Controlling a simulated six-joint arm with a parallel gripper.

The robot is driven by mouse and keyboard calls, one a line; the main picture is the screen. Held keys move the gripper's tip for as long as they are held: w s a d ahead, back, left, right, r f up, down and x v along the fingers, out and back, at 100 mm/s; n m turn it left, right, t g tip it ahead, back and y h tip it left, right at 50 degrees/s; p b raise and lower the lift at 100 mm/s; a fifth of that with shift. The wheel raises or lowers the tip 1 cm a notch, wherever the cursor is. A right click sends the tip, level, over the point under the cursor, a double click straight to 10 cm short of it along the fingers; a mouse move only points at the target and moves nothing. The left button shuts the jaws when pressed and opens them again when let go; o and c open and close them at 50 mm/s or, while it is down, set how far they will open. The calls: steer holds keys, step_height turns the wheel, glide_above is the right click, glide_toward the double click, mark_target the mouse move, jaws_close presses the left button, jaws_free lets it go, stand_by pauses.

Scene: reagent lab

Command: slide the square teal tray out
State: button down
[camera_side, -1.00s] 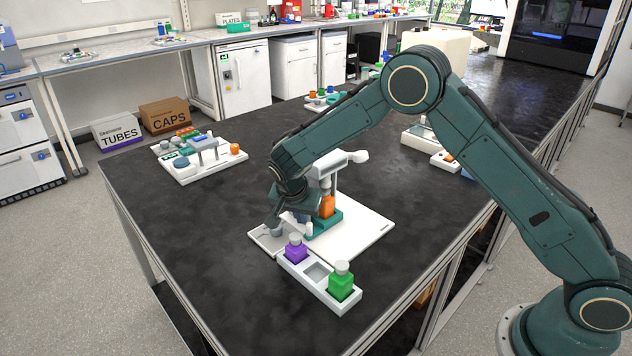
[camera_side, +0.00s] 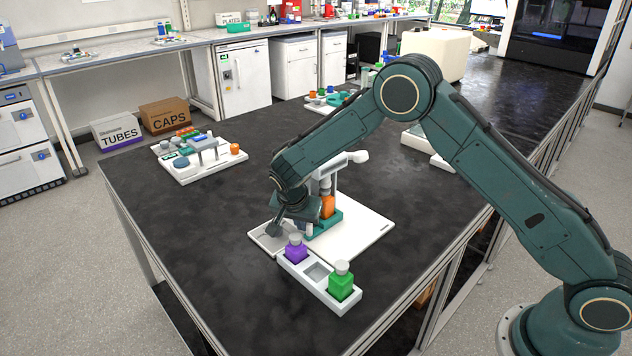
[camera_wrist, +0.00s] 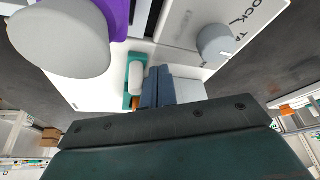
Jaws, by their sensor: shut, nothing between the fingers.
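The teal tray (camera_side: 334,220) is on the white board under a white stand in the side view. An orange bottle (camera_side: 327,207) with a pale cap stands on it. In the wrist view a strip of the teal tray (camera_wrist: 128,101) shows beside a white rounded piece (camera_wrist: 136,77). My gripper (camera_side: 306,229) is low at the tray's near left side. Its blue-grey fingers (camera_wrist: 158,75) are shut and empty, beside the white piece in the wrist view. I cannot tell whether they touch the tray. My wrist hides part of the tray and the board.
A white rack (camera_side: 320,291) in front holds a purple bottle (camera_side: 296,250) and a green bottle (camera_side: 341,283), with an empty slot between. A grey knob (camera_wrist: 215,43) stands on the white board (camera_side: 365,228).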

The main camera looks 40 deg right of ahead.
mark_target(315, 234)
steer(key=shift+s, duration=0.3)
steer(key=shift+s+d, duration=0.2)
steer(key=shift+s, duration=4.45)
steer(key=shift+w, duration=0.3)
